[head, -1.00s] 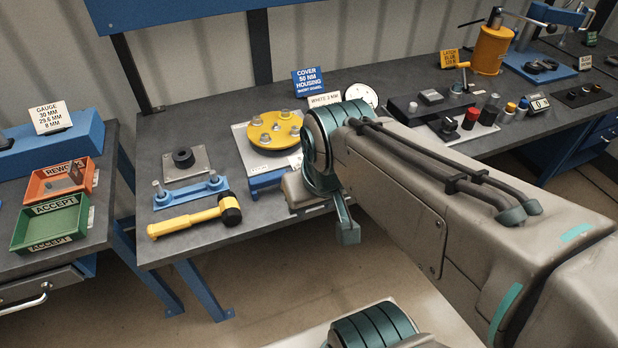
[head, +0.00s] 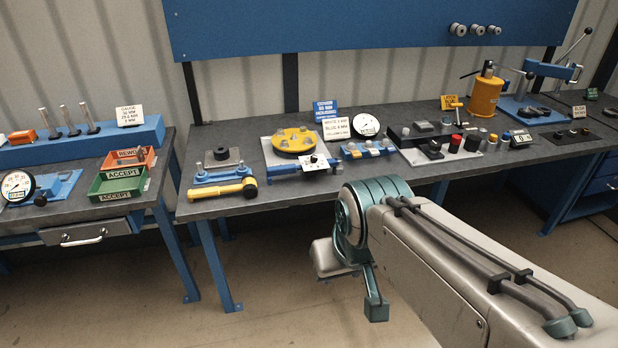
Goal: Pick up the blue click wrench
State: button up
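No tool in the head view can be told for certain as the blue click wrench. A blue bar (head: 285,168) lies at the front of the fixture with the yellow flanged cover (head: 293,140), near the bench's front edge; at this size I cannot tell whether it is a wrench or part of the fixture. A yellow-handled tool with a dark end (head: 217,191) lies left of it. My arm's teal joint is in front of the bench, at lower right. My gripper's fingers do not show.
The middle bench (head: 262,207) carries a blue holder with bolts (head: 222,177), a round gauge (head: 366,125) and a yellow cylinder (head: 485,96). Green (head: 119,184) and orange (head: 123,160) trays stand on the left bench. Open floor separates the two benches' legs.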

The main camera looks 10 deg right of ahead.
aim_at(321, 167)
jog(key=u, duration=0.55)
jog(key=i, duration=0.55)
jog(key=u, duration=0.8)
jog(key=i, duration=0.7)
jog(key=z, duration=0.65)
jog(key=i, duration=0.85)
jog(key=z, duration=0.85)
